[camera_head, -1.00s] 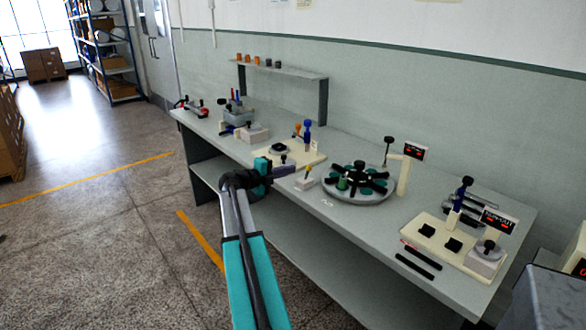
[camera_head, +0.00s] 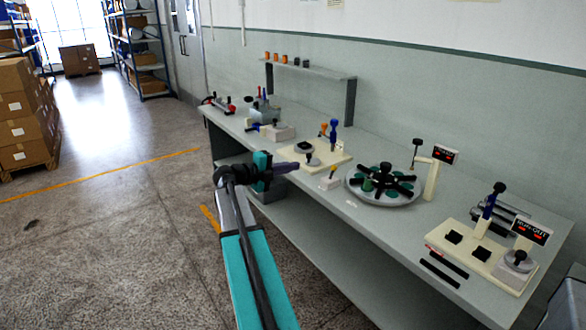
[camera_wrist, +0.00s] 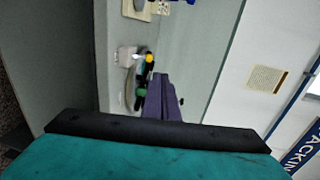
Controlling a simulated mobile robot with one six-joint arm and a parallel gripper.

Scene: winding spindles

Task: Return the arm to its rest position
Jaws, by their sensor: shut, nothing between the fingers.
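My gripper (camera_head: 287,168) is at the end of my teal and grey arm, in front of the near edge of the workbench in the head view. Its purple fingers are shut with nothing between them and point right, toward the bench. In the wrist view the gripper (camera_wrist: 160,80) shows as closed purple fingers beyond a black bar and a teal body. The fingers appear apart from the items on the bench.
The workbench (camera_head: 300,205) runs along the wall. It carries a round turntable (camera_head: 408,194), a cream fixture (camera_head: 437,241) with a display, a cream plate (camera_head: 337,152) and a small shelf (camera_head: 325,74). Boxes (camera_head: 20,115) stand at left.

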